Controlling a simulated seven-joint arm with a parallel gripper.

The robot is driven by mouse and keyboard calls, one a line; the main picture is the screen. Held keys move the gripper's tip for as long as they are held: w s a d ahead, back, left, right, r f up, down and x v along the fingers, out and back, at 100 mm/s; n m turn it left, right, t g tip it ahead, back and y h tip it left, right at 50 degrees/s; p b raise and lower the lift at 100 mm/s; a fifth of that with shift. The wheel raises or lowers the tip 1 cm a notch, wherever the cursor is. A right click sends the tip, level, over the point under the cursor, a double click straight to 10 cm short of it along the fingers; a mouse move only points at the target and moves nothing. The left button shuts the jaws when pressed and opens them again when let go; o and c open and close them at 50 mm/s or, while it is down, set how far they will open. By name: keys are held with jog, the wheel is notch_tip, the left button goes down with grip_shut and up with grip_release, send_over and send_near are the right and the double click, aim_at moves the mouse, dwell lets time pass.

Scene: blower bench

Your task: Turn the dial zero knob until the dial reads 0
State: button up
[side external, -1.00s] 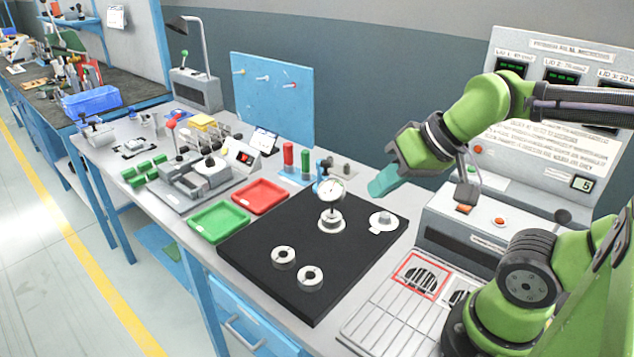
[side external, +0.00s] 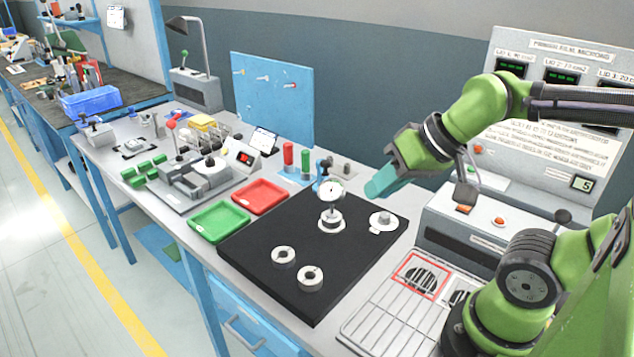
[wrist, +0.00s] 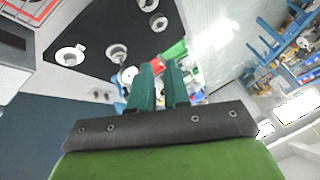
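The dial gauge (side external: 330,191) stands upright on a round base on the black plate (side external: 262,238), its white face toward the side camera. Its reading and zero knob are too small to make out. In the wrist view the gauge (wrist: 128,75) appears just left of my fingers, partly hidden by them. My gripper (side external: 372,192) hangs above the back right of the plate, to the right of the gauge and apart from it. In the wrist view its two teal fingers (wrist: 158,68) have a narrow gap between them with nothing held.
A round fitting (side external: 383,222) sits on the plate below my gripper. Two metal rings (side external: 283,256) lie near the plate's front. Green (side external: 219,222) and red (side external: 260,197) trays stand left of it. A grey control box (side external: 465,225) stands right.

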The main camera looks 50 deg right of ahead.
jog(key=o, duration=0.7)
jog(key=w+d+f, duration=0.1)
jog(key=w+d+m+g, duration=0.1)
jog(key=d, duration=0.1)
jog(key=w+d+f+g, duration=0.1)
jog(key=w, duration=0.1)
jog(key=shift+d+f+m, duration=0.15)
jog(key=shift+f+m, duration=0.2)
jog(key=shift+m, duration=0.05)
jog(key=m+g+h, duration=0.2)
jog(key=m+g, duration=0.1)
jog(key=g, duration=0.2)
send_near(385, 214)
notch_tip(385, 214, down, 9)
jog(key=shift+r, duration=0.1)
jog(key=c, duration=1)
